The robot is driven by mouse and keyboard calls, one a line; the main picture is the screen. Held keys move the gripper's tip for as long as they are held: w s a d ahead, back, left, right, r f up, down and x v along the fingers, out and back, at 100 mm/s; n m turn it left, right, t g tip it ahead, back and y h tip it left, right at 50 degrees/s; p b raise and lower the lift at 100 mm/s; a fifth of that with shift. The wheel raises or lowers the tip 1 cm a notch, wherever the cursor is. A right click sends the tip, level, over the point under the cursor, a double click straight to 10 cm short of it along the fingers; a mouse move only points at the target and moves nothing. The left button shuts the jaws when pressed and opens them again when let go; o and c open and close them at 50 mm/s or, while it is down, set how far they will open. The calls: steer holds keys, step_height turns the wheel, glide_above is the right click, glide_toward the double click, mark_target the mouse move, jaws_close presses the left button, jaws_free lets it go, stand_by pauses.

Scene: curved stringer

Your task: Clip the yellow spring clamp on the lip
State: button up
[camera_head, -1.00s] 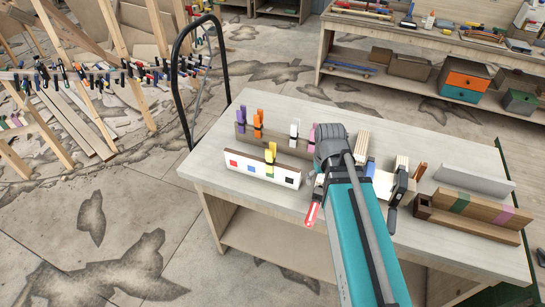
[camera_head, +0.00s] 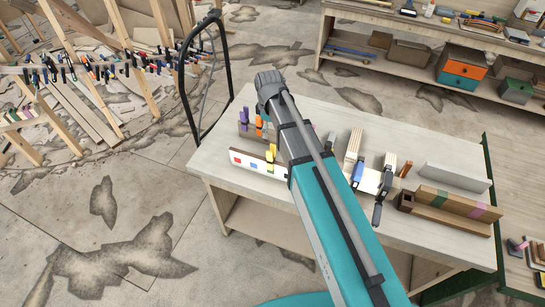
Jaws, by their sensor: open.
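The yellow spring clamp (camera_head: 271,153) stands upright at the upper edge of a white board (camera_head: 245,162) with coloured squares, near the left side of the table. My arm crosses the table beside it, with its wrist end raised above the back left edge. My gripper is hidden behind the arm, so its fingers do not show. I cannot tell for sure which edge is the lip. A brown wooden piece (camera_head: 430,196) with a green and a pink band lies at the right of the table.
A purple clamp (camera_head: 244,117) and an orange clamp (camera_head: 259,124) stand behind the white board. A blue clamp (camera_head: 358,172) and a black clamp (camera_head: 381,192) stand right of my arm. The table (camera_head: 222,148) has free room at its left end. A black hoop handle (camera_head: 183,85) rises behind it.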

mark_target(271, 153)
steer(key=shift+f, duration=0.15)
step_height(271, 153, down, 8)
steer(key=b, duration=0.8)
steer(key=shift+f+b, duration=0.15)
steer(key=shift+b, duration=0.2)
steer(key=shift+f, duration=0.1)
stand_by(0.4)
steer(key=shift+s+d+f+b, duration=0.1)
steer(key=shift+d+f+b, duration=0.05)
steer(key=shift+f+b, duration=1.2)
steer(key=shift+d+f+b, duration=0.1)
steer(key=shift+f+b, duration=1.1)
steer(key=shift+b, duration=0.1)
steer(key=c, duration=1.3)
steer(key=shift+r, duration=0.15)
